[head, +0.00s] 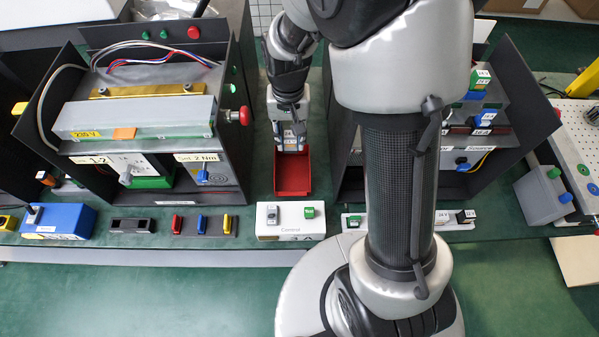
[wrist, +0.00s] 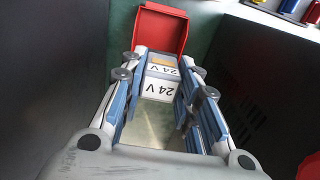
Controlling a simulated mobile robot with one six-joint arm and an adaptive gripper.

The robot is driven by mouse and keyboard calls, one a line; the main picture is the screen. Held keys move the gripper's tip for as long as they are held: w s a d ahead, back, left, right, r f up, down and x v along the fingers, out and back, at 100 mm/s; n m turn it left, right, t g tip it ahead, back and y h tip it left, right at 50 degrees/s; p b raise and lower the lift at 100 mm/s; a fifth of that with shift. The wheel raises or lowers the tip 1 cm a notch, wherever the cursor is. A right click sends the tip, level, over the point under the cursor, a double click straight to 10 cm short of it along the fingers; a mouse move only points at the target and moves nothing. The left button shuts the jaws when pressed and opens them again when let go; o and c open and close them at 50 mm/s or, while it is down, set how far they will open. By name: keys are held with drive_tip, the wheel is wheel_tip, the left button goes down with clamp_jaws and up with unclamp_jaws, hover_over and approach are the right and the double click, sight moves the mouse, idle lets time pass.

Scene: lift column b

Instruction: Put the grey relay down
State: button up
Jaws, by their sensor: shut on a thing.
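My gripper (head: 289,128) reaches down between the two dark equipment housings, just behind the red bin. In the wrist view its two fingers (wrist: 162,92) are closed on the grey relay (wrist: 160,88), a pale block with "24 V" labels and a small orange patch. The relay's lower side and whatever it may touch are hidden. The red bin (head: 293,176) stands open in front of the gripper. It also shows at the top of the wrist view (wrist: 165,25), and the part of its inside that shows looks empty.
A housing with a "230 V" unit (head: 135,115) stands close on the left, and another with shelves (head: 478,130) on the right. A white box (head: 290,232) with grey and green pieces sits in front of the bin. A strip of coloured pieces (head: 205,226) lies left of it.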

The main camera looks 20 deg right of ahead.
wheel_tip(320, 180, down, 20)
drive_tip(key=b, duration=0.6)
drive_tip(key=shift+r, duration=0.25)
drive_tip(key=shift+f, duration=0.1)
drive_tip(key=o, duration=1)
drive_tip(key=shift+o, duration=0.2)
drive_tip(key=shift+n+t, duration=0.4)
drive_tip(key=shift+t, duration=0.2)
drive_tip(key=r+p, duration=0.1)
drive_tip(key=r, duration=0.6)
drive_tip(key=s+r+p, duration=0.1)
drive_tip(key=r+p, duration=0.1)
drive_tip(key=r, duration=0.5)
drive_tip(key=r+p, duration=0.1)
drive_tip(key=r, duration=0.6)
drive_tip(key=shift+s+d+r, duration=0.1)
drive_tip(key=shift+s+r, duration=0.15)
drive_tip(key=shift+s, duration=0.15)
drive_tip(key=s+r+n+t, duration=0.2)
drive_tip(key=s+r+t, duration=0.1)
drive_tip(key=s+r, duration=1.2)
drive_tip(key=s, duration=0.2)
drive_tip(key=shift+s+d+r+n, duration=0.3)
drive_tip(key=shift+r+n, duration=0.05)
drive_tip(key=shift+n, duration=0.05)
